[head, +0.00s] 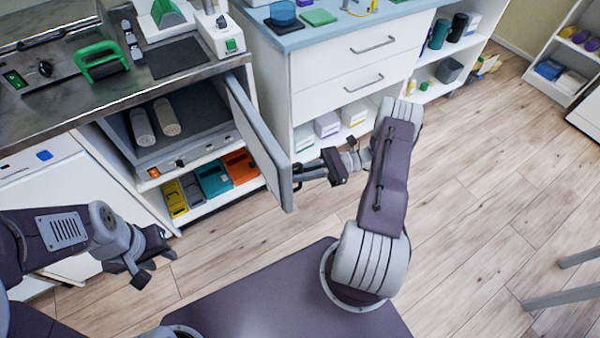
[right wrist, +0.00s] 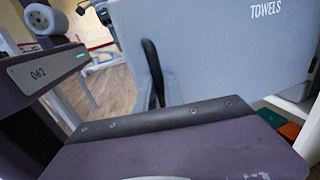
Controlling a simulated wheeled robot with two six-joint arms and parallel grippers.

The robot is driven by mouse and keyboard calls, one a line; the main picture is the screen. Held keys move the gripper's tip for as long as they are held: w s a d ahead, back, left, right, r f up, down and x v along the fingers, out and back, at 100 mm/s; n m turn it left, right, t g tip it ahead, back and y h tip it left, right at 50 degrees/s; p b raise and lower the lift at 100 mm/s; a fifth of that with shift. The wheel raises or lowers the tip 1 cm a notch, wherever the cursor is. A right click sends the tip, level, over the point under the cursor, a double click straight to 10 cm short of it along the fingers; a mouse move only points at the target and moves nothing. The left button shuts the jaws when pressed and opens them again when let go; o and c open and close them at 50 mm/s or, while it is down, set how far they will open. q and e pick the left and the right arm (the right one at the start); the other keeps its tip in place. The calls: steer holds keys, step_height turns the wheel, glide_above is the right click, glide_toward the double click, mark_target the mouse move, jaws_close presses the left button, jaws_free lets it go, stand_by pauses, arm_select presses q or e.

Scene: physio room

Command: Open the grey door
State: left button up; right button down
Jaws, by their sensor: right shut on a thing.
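The grey door (head: 262,143) stands swung out from the towel cabinet, seen nearly edge-on in the head view. In the right wrist view its pale outer face (right wrist: 215,50) bears the word TOWELS. My right gripper (head: 305,175) is shut on the door's dark handle, which also shows in the right wrist view (right wrist: 152,68). The fingertips are hidden there by the gripper body. My left gripper (head: 150,266) hangs open and empty at the lower left, apart from the door.
Rolled towels (head: 143,127) lie inside the open compartment. Colored bins (head: 213,178) stand on the shelf below. A white drawer unit (head: 345,60) stands just right of the door. Wooden floor (head: 480,200) is clear at the right.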

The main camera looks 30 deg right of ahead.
steer(key=c, duration=1.5)
jaws_free()
steer(key=shift+o, duration=0.2)
steer(key=s+d, duration=0.1)
steer(key=d, duration=0.8)
steer(key=shift+s, duration=0.4)
